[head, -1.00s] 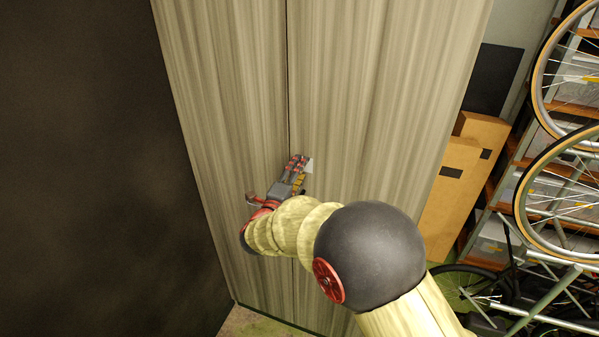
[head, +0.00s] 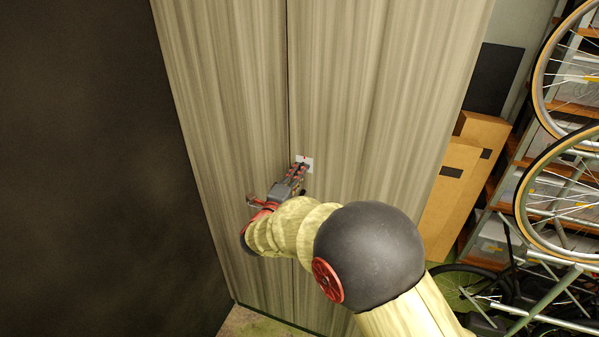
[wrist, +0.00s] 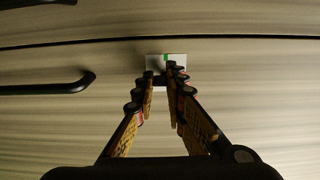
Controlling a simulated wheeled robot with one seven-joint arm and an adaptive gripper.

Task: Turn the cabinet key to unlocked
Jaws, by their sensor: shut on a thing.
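The cabinet (head: 370,110) has two streaked grey-beige doors with a seam between them. A small pale lock plate (head: 304,160) sits on the right door beside the seam, with a red mark at its top. In the wrist view the plate (wrist: 152,62) shows a green mark on its upper edge. My gripper (head: 301,168) reaches the plate from the lower left. In the wrist view its fingertips (wrist: 160,78) close on a small dark key (wrist: 160,81) in front of the plate. The fingers hide most of the key, so I cannot read its exact angle.
In the wrist view a dark bar handle (wrist: 50,89) stands out on the plate's door, left of my fingers. Another handle (wrist: 35,3) is at the top left. Cardboard boxes (head: 450,195) and bicycle wheels (head: 565,185) stand right of the cabinet. A dark surface (head: 90,170) fills the left.

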